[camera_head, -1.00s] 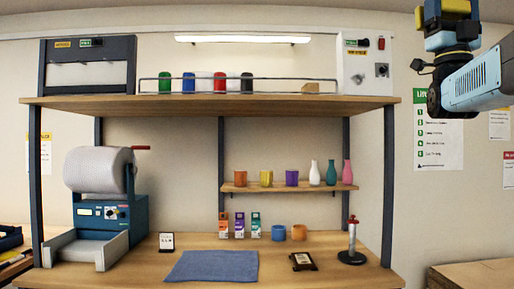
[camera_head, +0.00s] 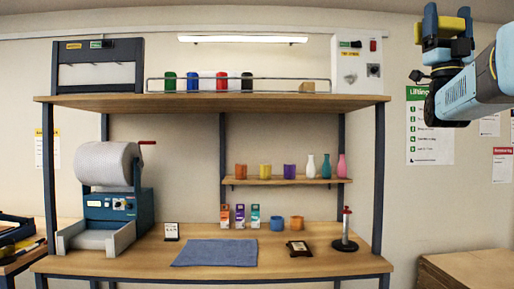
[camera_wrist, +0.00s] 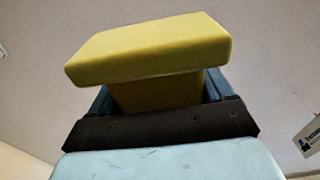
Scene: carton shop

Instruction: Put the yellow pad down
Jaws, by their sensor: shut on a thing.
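The yellow pad (camera_head: 450,27) is held high at the upper right of the head view, between the blue fingers of my gripper (camera_head: 447,22). In the wrist view the pad (camera_wrist: 150,48) shows as a thick yellow block with a wide slab top and a narrower part below. The gripper (camera_wrist: 160,98) is shut on that narrower part. The gripper points upward, and the pad touches no surface in view.
A wooden bench (camera_head: 330,264) bears a blue cloth (camera_head: 215,253), a dark-framed item (camera_head: 298,248), a red-topped post (camera_head: 345,230), cups and small boxes. Shelves above hold cups, vases and coloured cylinders. A wooden surface (camera_head: 465,268) is at lower right.

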